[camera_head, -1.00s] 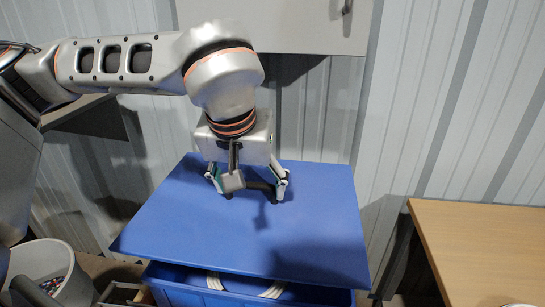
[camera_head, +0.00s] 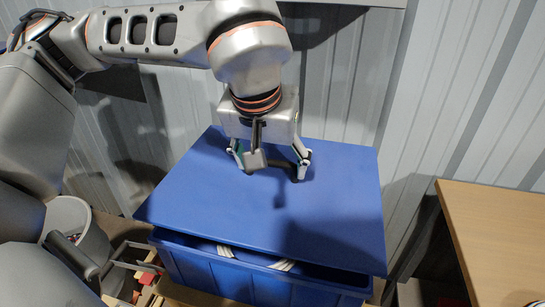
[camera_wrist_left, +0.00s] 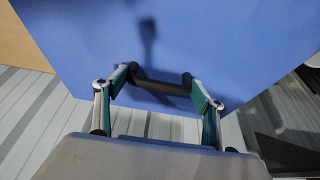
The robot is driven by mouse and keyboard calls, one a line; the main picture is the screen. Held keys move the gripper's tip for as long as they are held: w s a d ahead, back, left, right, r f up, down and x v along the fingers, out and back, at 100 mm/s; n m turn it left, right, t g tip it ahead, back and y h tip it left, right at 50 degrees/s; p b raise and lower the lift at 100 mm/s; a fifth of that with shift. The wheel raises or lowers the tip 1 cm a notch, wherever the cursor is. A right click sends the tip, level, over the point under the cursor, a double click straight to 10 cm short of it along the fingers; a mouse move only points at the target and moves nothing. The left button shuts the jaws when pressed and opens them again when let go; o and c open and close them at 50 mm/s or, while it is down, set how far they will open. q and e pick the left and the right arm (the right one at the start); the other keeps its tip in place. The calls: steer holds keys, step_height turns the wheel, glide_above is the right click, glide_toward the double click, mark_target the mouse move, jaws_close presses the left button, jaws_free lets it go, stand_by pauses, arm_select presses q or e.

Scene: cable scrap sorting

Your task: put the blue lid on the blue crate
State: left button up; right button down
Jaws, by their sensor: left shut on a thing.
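The blue lid (camera_head: 330,215) is a flat blue panel with a dark bar handle on top. My left gripper (camera_head: 272,168) comes down from above and is shut on that handle. In the left wrist view the handle (camera_wrist_left: 160,86) lies between the two fingers, with the blue lid (camera_wrist_left: 220,45) behind it. The blue crate (camera_head: 220,272) stands below the lid. Its front wall and part of its opening show, with coiled white cable (camera_head: 283,265) inside. The lid covers the back of the opening and appears raised at the front. My right gripper is not in view.
A wooden table (camera_head: 500,235) stands at the right. A grey bin (camera_head: 80,235) and a box with small red and tan pieces (camera_head: 145,285) are at the lower left. A corrugated metal wall (camera_head: 345,100) rises close behind the lid.

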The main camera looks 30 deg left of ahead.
mark_target(270, 181)
arm_select(q)
steer(key=shift+w+f+b, duration=0.1)
steer(key=shift+f+b, duration=0.7)
steer(key=shift+f, duration=0.6)
steer(key=shift+f+b, duration=0.5)
steer(key=shift+f, duration=0.7)
steer(key=shift+f, duration=0.1)
steer(key=shift+s, duration=0.25)
steer(key=o, duration=1.6)
steer(key=shift+c, duration=0.2)
